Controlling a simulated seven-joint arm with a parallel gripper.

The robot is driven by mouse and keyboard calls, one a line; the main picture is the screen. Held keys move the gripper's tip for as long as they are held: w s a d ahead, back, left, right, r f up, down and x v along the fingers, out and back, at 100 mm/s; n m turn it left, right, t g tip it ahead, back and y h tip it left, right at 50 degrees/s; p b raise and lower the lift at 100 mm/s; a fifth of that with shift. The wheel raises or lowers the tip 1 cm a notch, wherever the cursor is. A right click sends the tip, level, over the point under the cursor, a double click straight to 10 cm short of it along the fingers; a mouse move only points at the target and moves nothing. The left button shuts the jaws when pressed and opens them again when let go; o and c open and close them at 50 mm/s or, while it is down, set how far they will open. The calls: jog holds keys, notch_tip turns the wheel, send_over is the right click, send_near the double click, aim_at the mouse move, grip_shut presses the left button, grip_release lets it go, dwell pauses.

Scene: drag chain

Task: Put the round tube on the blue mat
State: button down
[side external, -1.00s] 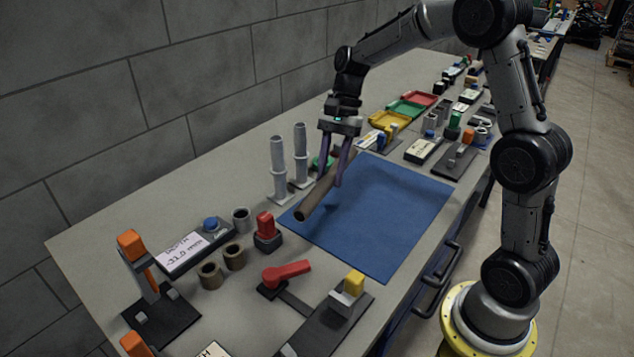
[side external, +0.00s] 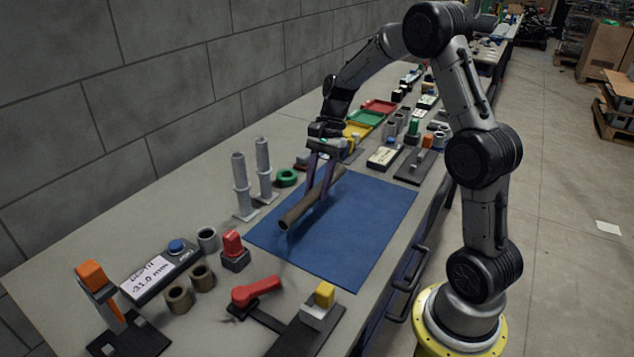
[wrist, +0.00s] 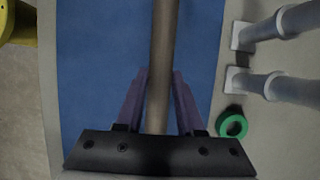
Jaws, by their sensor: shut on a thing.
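The round tube (side external: 296,211) is long and brown-grey. It lies across between the fingers of my gripper (side external: 318,193), over the left part of the blue mat (side external: 369,219). My gripper is shut on the tube; in the wrist view the purple fingers (wrist: 158,105) flank the tube (wrist: 163,52) on both sides. The blue mat (wrist: 100,60) shows beneath the tube there. In the side view the tube's near end is over the mat's left part. I cannot tell whether the tube touches the mat or is slightly above it.
Two grey upright posts (side external: 264,168) and a green ring (side external: 287,177) stand left of the mat. A red block (side external: 233,250), brown rings (side external: 202,278) and a red-handled clamp (side external: 255,291) are at the near left. Coloured trays (side external: 364,119) lie behind. The mat's right part is clear.

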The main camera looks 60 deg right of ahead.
aim_at(317, 214)
jog(key=shift+f, duration=2.05)
jog(key=shift+f, duration=0.6)
dwell(0.6)
jog(key=shift+c, duration=2.2)
grip_release()
jog(key=v, duration=1.4)
jog(key=shift+a, duration=0.1)
jog(key=shift+f, duration=0.1)
